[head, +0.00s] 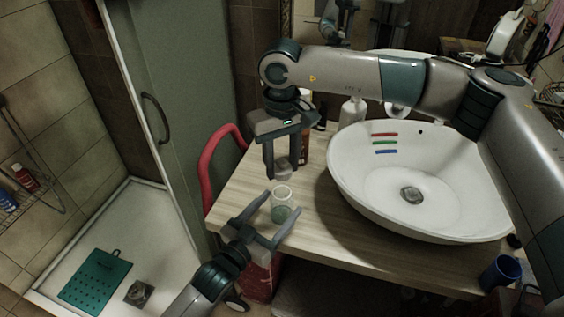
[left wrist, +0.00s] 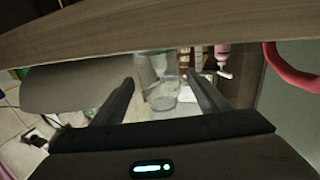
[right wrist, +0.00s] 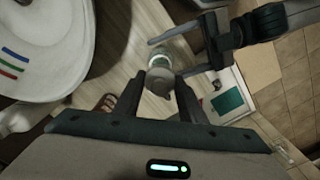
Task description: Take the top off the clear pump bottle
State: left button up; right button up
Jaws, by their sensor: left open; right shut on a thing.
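My right gripper (head: 283,176) points down from above and is shut on the grey round top (head: 284,167). In the head view the top appears just above the bottle's rim; the exact gap is hard to tell. My left gripper (head: 262,217) is open, with one finger on each side of the bottle, apparently not touching it.
A white basin (head: 350,180) fills the counter on the right. A white bottle (head: 351,112) and a brown bottle (head: 304,145) stand behind. A red curved rail (head: 208,160) is left of the counter. A blue cup (head: 500,272) is at the front right.

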notch_tip(320, 180, down, 2)
jog(key=shift+f+b, duration=0.1)
jog(key=shift+b, duration=0.8)
pick_arm(q)
jog(key=v, duration=1)
jog(key=shift+a, duration=0.1)
